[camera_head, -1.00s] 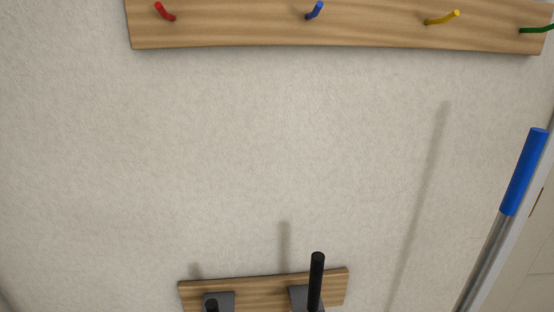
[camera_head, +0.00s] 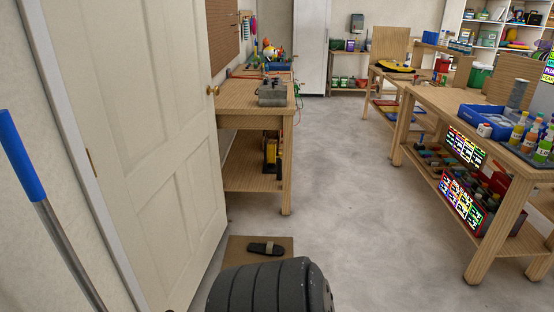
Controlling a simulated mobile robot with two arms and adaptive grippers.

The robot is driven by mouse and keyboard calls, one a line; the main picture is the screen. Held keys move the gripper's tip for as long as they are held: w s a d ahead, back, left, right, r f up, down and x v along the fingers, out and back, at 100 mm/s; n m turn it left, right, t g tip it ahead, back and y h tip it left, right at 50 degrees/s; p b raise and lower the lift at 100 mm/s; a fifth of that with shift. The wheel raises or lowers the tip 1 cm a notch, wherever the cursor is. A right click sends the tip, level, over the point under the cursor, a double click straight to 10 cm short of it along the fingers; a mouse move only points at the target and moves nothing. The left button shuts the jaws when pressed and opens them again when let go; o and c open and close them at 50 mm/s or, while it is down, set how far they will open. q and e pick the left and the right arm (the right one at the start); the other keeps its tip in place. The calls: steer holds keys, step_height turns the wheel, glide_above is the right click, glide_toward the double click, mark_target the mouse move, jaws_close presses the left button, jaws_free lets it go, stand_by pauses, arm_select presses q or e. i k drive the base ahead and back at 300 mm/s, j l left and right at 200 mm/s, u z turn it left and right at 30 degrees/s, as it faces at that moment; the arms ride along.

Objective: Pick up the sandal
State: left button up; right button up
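A dark sandal with a lighter strap (camera_head: 265,248) lies flat on a brown mat or board (camera_head: 237,249) on the floor, near the bottom centre of the head view. A large black ribbed rounded object (camera_head: 268,290) fills the bottom edge just in front of it and hides the near part of the mat; I cannot tell what it is. Neither of my grippers shows in the view.
A white door (camera_head: 135,130) stands at the left, beside a blue-topped pole (camera_head: 20,158). A wooden workbench (camera_head: 250,95) stands beyond the mat. A loaded workbench (camera_head: 478,112) stands at the right. The grey floor (camera_head: 345,190) between them is clear.

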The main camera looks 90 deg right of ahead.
mark_target(270, 248)
steer(key=z, duration=2.75)
steer(key=j, duration=0.05)
